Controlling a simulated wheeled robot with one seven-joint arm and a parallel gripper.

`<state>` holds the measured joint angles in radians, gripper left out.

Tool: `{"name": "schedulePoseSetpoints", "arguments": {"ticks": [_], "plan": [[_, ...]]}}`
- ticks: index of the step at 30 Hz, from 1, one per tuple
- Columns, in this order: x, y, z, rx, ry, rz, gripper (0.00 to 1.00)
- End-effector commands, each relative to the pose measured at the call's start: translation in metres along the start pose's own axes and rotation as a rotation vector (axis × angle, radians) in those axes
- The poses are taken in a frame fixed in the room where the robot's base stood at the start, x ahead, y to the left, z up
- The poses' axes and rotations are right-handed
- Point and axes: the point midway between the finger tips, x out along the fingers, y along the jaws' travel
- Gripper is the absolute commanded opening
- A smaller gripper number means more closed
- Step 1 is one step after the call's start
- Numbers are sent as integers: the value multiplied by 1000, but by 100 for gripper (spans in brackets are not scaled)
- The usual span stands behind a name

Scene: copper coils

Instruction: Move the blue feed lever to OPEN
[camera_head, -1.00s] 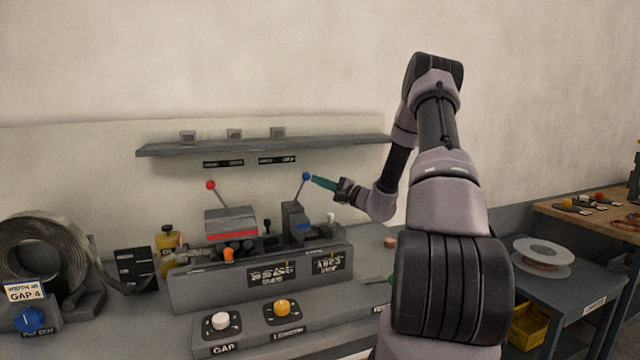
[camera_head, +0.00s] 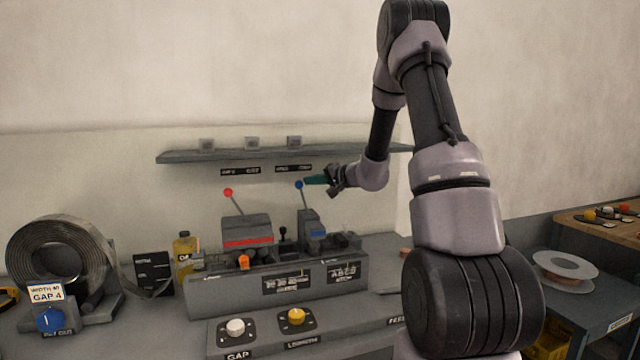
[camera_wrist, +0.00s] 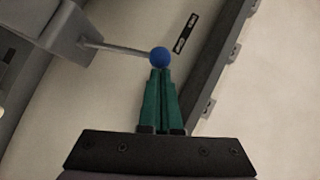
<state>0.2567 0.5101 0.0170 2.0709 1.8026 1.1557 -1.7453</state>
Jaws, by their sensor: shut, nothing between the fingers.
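The blue feed lever is a thin rod with a blue ball knob (camera_head: 299,184), rising from a grey housing (camera_head: 311,228) on the machine. In the head view it leans slightly left. My gripper (camera_head: 307,182) reaches in from the right with its green fingers pressed together and nothing between them. Their tips are at the right side of the knob. In the wrist view the blue knob (camera_wrist: 159,57) sits right at the closed fingertips (camera_wrist: 160,71), seemingly touching, not gripped. I cannot read any OPEN mark.
A red-knobbed lever (camera_head: 228,192) stands to the left on the same machine. A grey shelf (camera_head: 280,151) runs along the wall just above my gripper. White (camera_head: 235,327) and yellow (camera_head: 296,316) knobs are in front. A coil (camera_head: 45,262) is at far left.

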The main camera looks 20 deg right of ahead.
Motion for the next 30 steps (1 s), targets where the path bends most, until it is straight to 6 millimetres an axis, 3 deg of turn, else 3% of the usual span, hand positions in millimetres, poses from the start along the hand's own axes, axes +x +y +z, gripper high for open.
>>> {"name": "schedulePoseSetpoints", "arguments": {"ticks": [12,30], "plan": [[14,-8,19,-162,0,116,0],[16,-8,24,-187,-4,135,0]]}}
